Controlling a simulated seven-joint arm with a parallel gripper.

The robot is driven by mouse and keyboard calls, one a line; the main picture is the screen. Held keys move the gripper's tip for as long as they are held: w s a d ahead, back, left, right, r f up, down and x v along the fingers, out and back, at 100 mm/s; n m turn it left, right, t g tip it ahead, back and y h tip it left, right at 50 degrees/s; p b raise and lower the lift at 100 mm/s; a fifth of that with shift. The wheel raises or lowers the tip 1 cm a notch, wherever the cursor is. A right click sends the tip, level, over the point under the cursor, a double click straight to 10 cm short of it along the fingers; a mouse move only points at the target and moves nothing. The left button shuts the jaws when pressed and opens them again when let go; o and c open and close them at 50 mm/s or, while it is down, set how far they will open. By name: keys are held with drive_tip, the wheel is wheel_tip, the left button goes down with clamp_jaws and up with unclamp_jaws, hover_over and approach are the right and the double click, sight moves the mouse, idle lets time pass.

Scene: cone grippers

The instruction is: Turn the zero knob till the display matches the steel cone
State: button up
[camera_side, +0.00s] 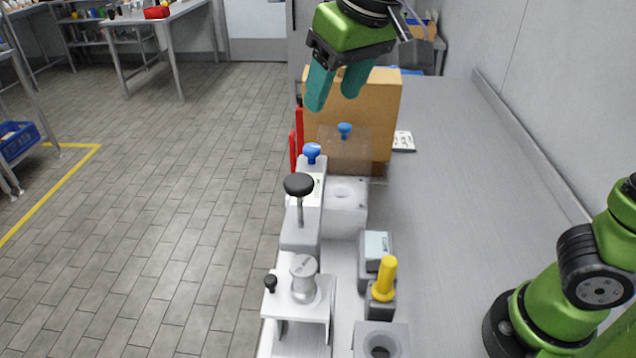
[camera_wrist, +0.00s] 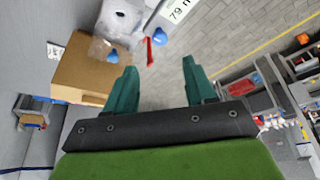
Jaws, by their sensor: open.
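My gripper (camera_side: 334,98) is open and empty, high above the far end of the bench, in front of a cardboard box. Its two teal fingers also show apart in the wrist view (camera_wrist: 160,70). A silver steel piece with a marked round top (camera_side: 304,285), probably the steel cone, stands upright on a white bracket near the front. A small black knob (camera_side: 270,283) sits at the bracket's left. A grey box with a pale panel (camera_side: 377,246), possibly the display, stands to the right; its reading is too small to tell. I cannot tell which knob is the zero knob.
A large black knob (camera_side: 298,185) tops a rod. Blue knobs (camera_side: 312,152) stand farther back, near red upright parts (camera_side: 298,130) and the cardboard box (camera_side: 387,105). A yellow handle (camera_side: 385,278) stands by the grey box. The bench's right side (camera_side: 450,190) is mostly clear.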

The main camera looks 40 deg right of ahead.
sight(313, 146)
drive_tip(key=x, duration=1.1)
drive_tip(key=shift+r, duration=0.1)
clamp_jaws()
drive_tip(key=shift+n, duration=0.3)
drive_tip(key=n, duration=0.1)
drive_tip(key=n+y, duration=0.1)
drive_tip(key=n, duration=0.1)
drive_tip(key=n+y, duration=0.1)
drive_tip(key=n, duration=0.1)
drive_tip(key=shift+w+d, duration=0.1)
drive_tip(key=shift+d, duration=0.15)
drive_tip(key=n+g+y, duration=0.1)
drive_tip(key=n, duration=0.2)
drive_tip(key=n+g+y, duration=0.1)
drive_tip(key=n, duration=0.2)
drive_tip(key=shift+w+d, duration=0.1)
drive_tip(key=shift+w, duration=0.05)
